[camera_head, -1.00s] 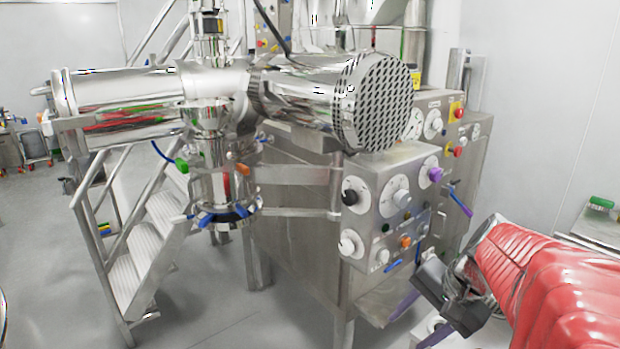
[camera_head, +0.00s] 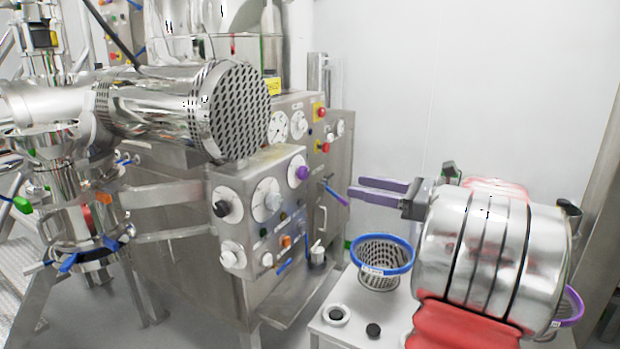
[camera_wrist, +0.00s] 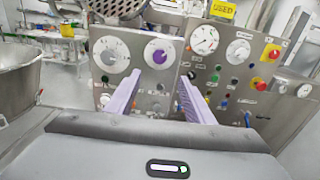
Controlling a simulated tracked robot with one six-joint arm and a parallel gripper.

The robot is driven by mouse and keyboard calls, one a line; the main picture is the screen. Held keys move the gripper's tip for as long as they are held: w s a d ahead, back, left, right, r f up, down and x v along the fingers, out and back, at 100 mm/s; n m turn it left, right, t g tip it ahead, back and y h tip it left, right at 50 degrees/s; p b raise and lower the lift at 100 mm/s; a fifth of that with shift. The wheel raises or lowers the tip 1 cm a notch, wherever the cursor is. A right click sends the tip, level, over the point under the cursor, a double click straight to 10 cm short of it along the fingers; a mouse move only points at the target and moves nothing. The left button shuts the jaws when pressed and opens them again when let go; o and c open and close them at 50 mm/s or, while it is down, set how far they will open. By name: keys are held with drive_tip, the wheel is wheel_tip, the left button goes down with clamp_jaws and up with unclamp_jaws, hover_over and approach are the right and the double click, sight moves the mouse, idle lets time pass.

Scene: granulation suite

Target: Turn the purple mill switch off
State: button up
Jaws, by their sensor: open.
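The purple mill switch (camera_head: 299,174) is a round purple knob on a white dial. It sits at the upper right of the front steel control panel (camera_head: 243,241). In the wrist view the purple knob (camera_wrist: 158,54) shows ahead, seen between and beyond the fingers. My gripper (camera_head: 356,189) has two purple fingers, spread apart and empty, pointing left toward the panel. It is to the right of the knob and apart from it. The fingers also show in the wrist view (camera_wrist: 160,77).
Other knobs, including a black-and-white one (camera_head: 221,209) and an orange one (camera_head: 286,241), are near on the panel. A blue-purple lever (camera_head: 337,194) sticks out between panel and gripper. A blue-rimmed basket (camera_head: 382,271) stands on a white table (camera_head: 350,297) below my arm.

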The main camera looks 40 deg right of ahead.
sight(306, 175)
drive_tip(key=shift+r, duration=0.15)
drive_tip(key=shift+a, duration=0.1)
drive_tip(key=x, duration=1.3)
drive_tip(key=shift+w+a, duration=0.2)
drive_tip(key=shift+w, duration=0.15)
drive_tip(key=shift+c, duration=0.5)
